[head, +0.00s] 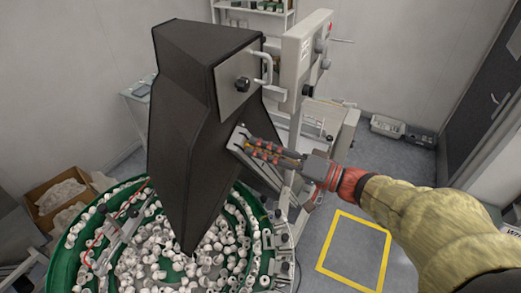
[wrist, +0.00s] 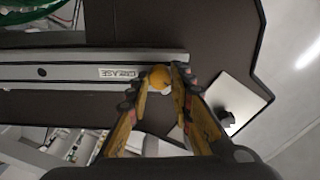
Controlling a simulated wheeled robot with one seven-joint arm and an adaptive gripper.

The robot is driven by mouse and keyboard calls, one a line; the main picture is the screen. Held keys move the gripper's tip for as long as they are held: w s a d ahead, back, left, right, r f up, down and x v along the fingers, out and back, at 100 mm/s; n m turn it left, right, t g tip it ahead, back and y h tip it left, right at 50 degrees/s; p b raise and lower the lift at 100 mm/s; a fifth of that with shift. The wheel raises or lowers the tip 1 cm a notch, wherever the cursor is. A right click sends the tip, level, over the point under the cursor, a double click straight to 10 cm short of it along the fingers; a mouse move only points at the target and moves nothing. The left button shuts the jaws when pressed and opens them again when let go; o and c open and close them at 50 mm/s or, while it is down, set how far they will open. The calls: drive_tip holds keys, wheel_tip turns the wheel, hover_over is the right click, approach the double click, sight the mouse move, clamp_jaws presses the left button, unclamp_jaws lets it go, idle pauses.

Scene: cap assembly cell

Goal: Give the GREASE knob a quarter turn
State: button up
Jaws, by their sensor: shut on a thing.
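The GREASE knob (wrist: 160,78) is a small yellow-orange round knob on a grey metal rail (wrist: 60,72), beside a raised label reading GREASE (wrist: 121,73). My gripper (wrist: 161,82) has its two fingers on either side of the knob and is shut on it. In the head view my gripper (head: 243,142) reaches from the right to the slanted grey rail (head: 262,172) on the dark hopper (head: 200,80). The knob is mostly hidden by the fingers in the head view. The pointing direction of the knob cannot be told.
A green bowl feeder (head: 243,208) full of white caps lies below the hopper. A grey plate with a black knob (head: 242,85) is on the hopper's upper side. A grey control box (head: 302,60) stands behind. Floor inside the yellow square (head: 350,250) is clear.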

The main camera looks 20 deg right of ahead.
clamp_jaws()
drive_tip(key=shift+m+b, duration=0.3)
drive_tip(key=shift+m, duration=0.1)
drive_tip(key=m+p, duration=0.1)
drive_tip(key=m, duration=1.5)
drive_tip(key=shift+m+p, duration=0.35)
drive_tip(key=shift+m, duration=0.35)
drive_tip(key=o, duration=0.7)
unclamp_jaws()
